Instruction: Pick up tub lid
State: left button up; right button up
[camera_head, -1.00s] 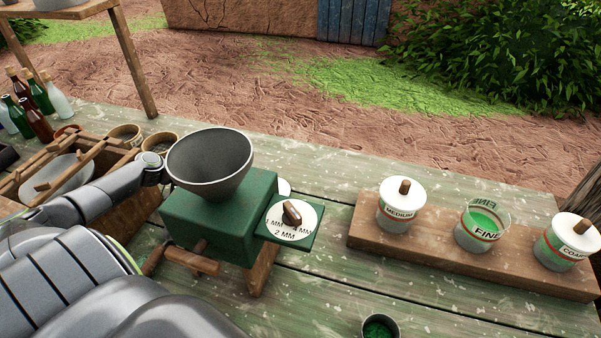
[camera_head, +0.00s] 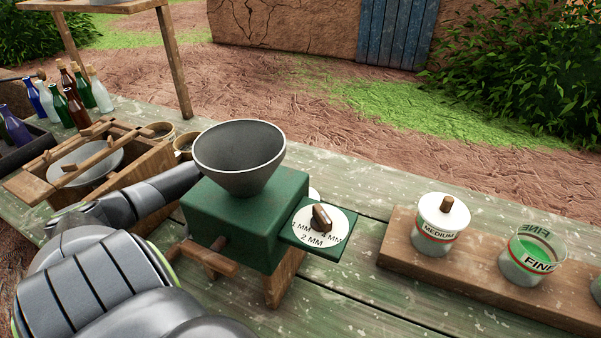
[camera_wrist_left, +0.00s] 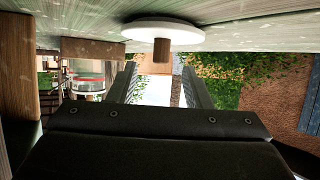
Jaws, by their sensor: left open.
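The white tub lid with a brown wooden knob (camera_wrist_left: 163,35) lies on the table in the left wrist view, which shows the scene upside down. In the head view only a white sliver (camera_head: 314,193), likely this lid, shows behind the green grinder (camera_head: 240,225). My left gripper (camera_wrist_left: 160,80) is open and empty. Its fingers point toward the knob, which appears between them in the picture; I cannot tell the exact gap. The head view shows my left arm, but its gripper is hidden behind the grinder. The FINE tub (camera_head: 530,265) is lidless and holds green powder. My right gripper is not in view.
The grinder's grey hopper (camera_head: 239,160) and dial plate (camera_head: 319,228) stand close to my left arm. The lidded MEDIUM tub (camera_head: 438,228) stands on a wooden board (camera_head: 490,285) at the right. A wooden box (camera_head: 150,160) and several bottles (camera_head: 75,95) are at the left.

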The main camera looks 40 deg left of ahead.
pick_arm(q)
jog(key=b+x, duration=0.2)
jog(key=x, duration=0.1)
jog(key=shift+w+f, duration=0.2)
jog(key=shift+f, duration=0.15)
jog(key=shift+w+d+f, duration=0.2)
jog(key=shift+w+d, duration=0.2)
jog(key=shift+w, duration=0.05)
jog(key=shift+c, duration=0.3)
grip_shut()
